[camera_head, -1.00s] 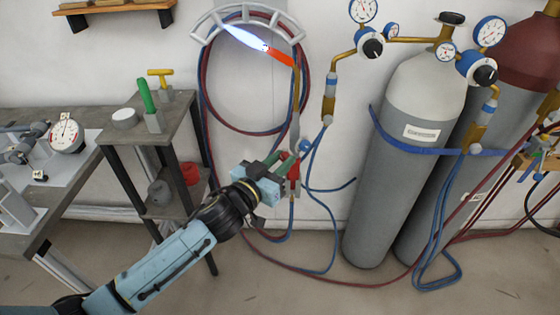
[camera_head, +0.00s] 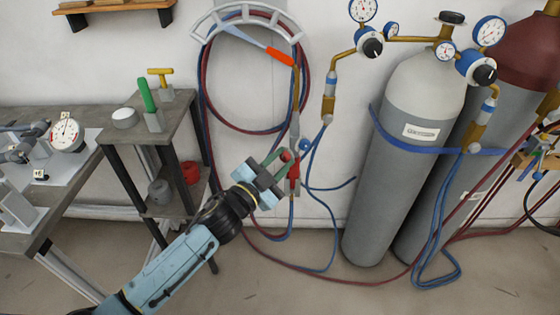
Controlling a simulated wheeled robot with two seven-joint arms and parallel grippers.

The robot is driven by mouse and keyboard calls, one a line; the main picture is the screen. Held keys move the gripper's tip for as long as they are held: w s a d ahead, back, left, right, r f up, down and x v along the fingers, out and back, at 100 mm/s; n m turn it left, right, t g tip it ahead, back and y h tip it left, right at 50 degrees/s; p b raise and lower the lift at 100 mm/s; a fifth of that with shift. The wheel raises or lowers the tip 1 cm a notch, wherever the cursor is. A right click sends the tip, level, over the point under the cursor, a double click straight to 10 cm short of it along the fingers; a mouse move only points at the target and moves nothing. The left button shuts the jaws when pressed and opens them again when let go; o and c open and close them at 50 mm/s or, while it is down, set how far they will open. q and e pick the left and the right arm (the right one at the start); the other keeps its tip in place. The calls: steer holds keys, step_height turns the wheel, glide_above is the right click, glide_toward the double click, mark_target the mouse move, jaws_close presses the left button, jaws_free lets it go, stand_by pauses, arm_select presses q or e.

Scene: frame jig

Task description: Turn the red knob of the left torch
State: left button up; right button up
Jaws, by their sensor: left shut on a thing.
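The left torch (camera_head: 295,122) hangs upright on the wall, with an orange tip piece (camera_head: 280,55) angled up to the left. A faint, pale bluish cone (camera_head: 246,37) extends from that tip. At its lower end are the red knob (camera_head: 287,156), a blue knob (camera_head: 304,145) and a red fitting (camera_head: 294,176). My left gripper (camera_head: 283,161) reaches in from the lower left, its green fingers shut on the red knob. The fingers partly hide the knob. My right gripper is not in view.
A grey gas cylinder (camera_head: 396,190) and a red-topped one stand at right, with gauges and valves above. Red and blue hoses (camera_head: 330,268) hang and loop around the torch and over the floor. A small shelf stand (camera_head: 180,105) with tools is at left.

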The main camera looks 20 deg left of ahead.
arm_select(q)
steer(key=shift+m, duration=0.7)
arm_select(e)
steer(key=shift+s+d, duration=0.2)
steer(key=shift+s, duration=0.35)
arm_select(q)
steer(key=o, duration=1)
steer(key=shift+s+a+f, duration=0.1)
steer(key=shift+s+a, duration=0.05)
steer(key=shift+s, duration=0.25)
steer(key=shift+p+v, duration=0.35)
steer(key=shift+v, duration=5.95)
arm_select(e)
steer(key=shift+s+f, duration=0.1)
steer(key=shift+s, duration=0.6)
